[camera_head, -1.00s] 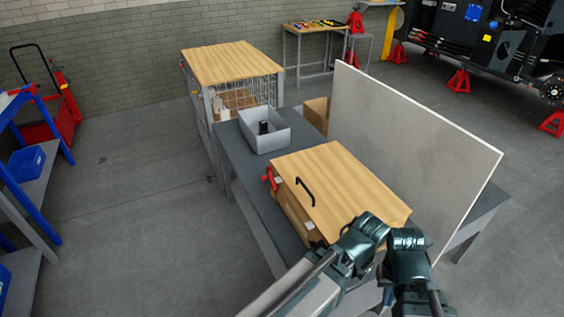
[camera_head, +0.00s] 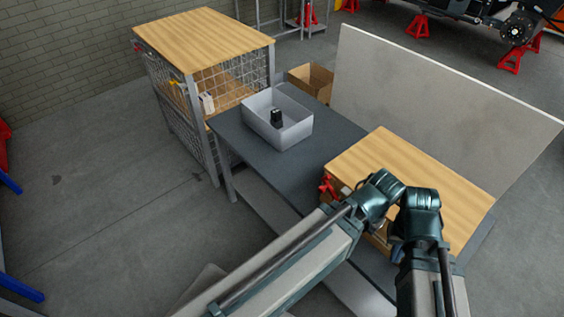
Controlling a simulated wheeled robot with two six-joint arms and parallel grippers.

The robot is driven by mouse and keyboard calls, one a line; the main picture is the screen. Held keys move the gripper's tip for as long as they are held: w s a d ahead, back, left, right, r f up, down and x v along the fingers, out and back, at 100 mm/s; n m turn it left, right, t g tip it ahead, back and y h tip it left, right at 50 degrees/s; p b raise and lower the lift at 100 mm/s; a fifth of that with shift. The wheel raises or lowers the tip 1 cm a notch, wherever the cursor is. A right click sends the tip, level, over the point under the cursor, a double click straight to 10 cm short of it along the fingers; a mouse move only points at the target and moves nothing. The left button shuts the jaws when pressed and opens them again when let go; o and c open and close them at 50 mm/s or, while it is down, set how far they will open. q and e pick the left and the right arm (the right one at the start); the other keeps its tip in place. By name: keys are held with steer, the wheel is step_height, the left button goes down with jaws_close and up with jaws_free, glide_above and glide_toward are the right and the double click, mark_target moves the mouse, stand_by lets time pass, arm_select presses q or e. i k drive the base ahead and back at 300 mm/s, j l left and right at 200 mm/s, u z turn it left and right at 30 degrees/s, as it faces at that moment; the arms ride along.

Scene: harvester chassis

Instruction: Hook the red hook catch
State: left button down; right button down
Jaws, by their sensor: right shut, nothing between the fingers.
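The red hook catch (camera_head: 327,187) is on the left end of the front of a wooden box (camera_head: 440,185) with a light wood top. The box stands on the dark grey table. I cannot tell how the hook sits against its catch. My right arm (camera_head: 422,205) bends over the front of the box, right of the red catch and apart from it in the picture. It hides much of the box front. My right gripper is shut and empty; its fingertips are largely hidden by the arm.
A grey bin (camera_head: 290,135) with a black item (camera_head: 276,117) stands on the dark grey table (camera_head: 262,165). A wire cage with a wooden top (camera_head: 205,45) is to its left. A pale upright panel (camera_head: 425,100) rises behind the box.

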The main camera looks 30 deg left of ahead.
mark_target(322, 189)
steer(key=j, duration=1.3)
steer(key=k, duration=0.05)
